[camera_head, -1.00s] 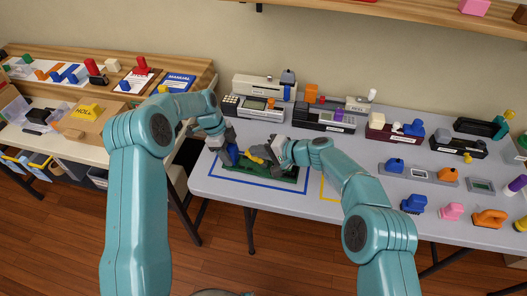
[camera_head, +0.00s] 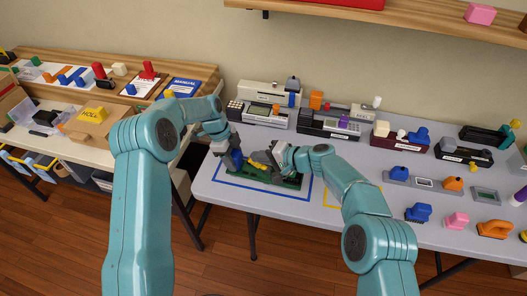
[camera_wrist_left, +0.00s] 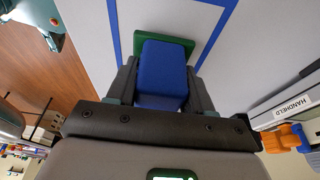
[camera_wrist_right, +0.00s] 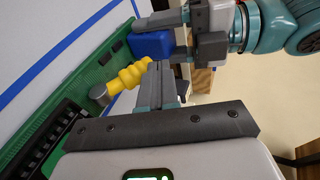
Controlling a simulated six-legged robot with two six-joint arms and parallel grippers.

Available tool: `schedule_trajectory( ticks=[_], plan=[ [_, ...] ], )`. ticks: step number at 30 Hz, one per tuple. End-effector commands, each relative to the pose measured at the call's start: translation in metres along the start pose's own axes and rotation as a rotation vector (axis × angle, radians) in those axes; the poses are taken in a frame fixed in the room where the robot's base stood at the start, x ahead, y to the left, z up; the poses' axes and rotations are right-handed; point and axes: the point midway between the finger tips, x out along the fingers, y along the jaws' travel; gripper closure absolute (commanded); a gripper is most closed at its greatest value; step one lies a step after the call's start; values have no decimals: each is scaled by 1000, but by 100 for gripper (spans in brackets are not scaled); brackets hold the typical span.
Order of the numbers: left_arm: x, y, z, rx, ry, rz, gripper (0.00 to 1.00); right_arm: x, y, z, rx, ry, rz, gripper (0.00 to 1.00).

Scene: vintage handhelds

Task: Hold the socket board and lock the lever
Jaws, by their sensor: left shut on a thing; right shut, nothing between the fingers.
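The green socket board (camera_head: 285,182) lies on the grey table inside a blue outlined rectangle. A blue block (camera_wrist_left: 162,72) stands at the board's left end, and my left gripper (camera_head: 232,158) is shut on it. The yellow lever (camera_wrist_right: 130,76) is a ribbed handle on the board, beside the blue block in the right wrist view. My right gripper (camera_wrist_right: 160,75) is shut and empty, its fingertips close beside the lever; I cannot tell whether they touch it. A black slotted socket (camera_wrist_right: 55,135) sits on the board. My right gripper hides part of the board in the head view.
Several handheld devices (camera_head: 265,115) stand along the table's back. Blue, pink and orange pieces (camera_head: 457,219) lie at the right. A yellow outline (camera_head: 330,200) is right of the board. A wooden side table (camera_head: 60,165) stands at the left.

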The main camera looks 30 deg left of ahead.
Motion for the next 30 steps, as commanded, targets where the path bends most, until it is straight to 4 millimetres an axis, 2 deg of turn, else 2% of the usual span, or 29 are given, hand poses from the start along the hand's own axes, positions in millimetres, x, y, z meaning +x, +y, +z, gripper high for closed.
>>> schedule_trajectory(
  ticks=[4, 7, 12, 16, 22, 30],
  plan=[
    [2, 0, 0, 0, 0, 2, 100, -18, -10, 0, -1, 3, -2, 100],
    [2, 0, 0, 0, 0, 2, 100, -41, -22, 2, -3, 5, -3, 100],
    [2, 0, 0, 0, 0, 2, 100, -71, -53, 7, -4, 5, -3, 100],
    [2, 0, 0, -1, 0, 2, 100, -89, -71, 10, -4, 5, -2, 100],
    [2, 0, 1, -1, 0, 2, 100, -104, -85, 12, -3, 2, -2, 100],
    [2, 1, 1, -1, 0, 2, 100, -106, -87, 13, -2, 2, -1, 100]
  ],
)
